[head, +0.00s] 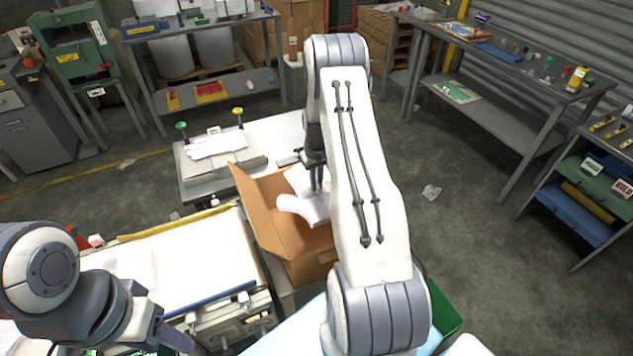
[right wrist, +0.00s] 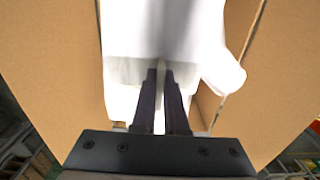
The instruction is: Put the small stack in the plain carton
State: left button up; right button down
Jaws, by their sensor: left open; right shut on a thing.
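The plain brown carton (head: 312,268) stands open in the middle of the head view, with a tall flap raised on its left. My right gripper (head: 318,188) points down at the carton's opening and is shut on the white small stack (head: 300,207). In the right wrist view my right gripper's fingers (right wrist: 165,100) pinch the stack (right wrist: 165,40), which lies between brown carton panels (right wrist: 50,60). A rounded white lobe sticks out at its right. How deep the stack sits is unclear. My left gripper (head: 180,340) is open at the lower left, partly cut off, away from the carton.
A pale conveyor-like surface (head: 185,262) with a blue strip lies left of the carton. Behind it a grey table (head: 275,135) holds a pile of white sheets (head: 217,146). A green bin (head: 444,312) is partly hidden at the lower right. The floor farther right is mostly clear.

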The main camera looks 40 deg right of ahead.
jog(key=shift+f, duration=0.1)
dwell(0.4)
jog(key=shift+f+b, duration=8.7)
jog(key=shift+f, duration=3.1)
jog(key=c, duration=0.9)
grip_release()
jog(key=shift+r, duration=0.1)
notch_tip(320, 180, up, 10)
jog(key=shift+r+b, duration=0.2)
jog(key=shift+b, duration=0.35)
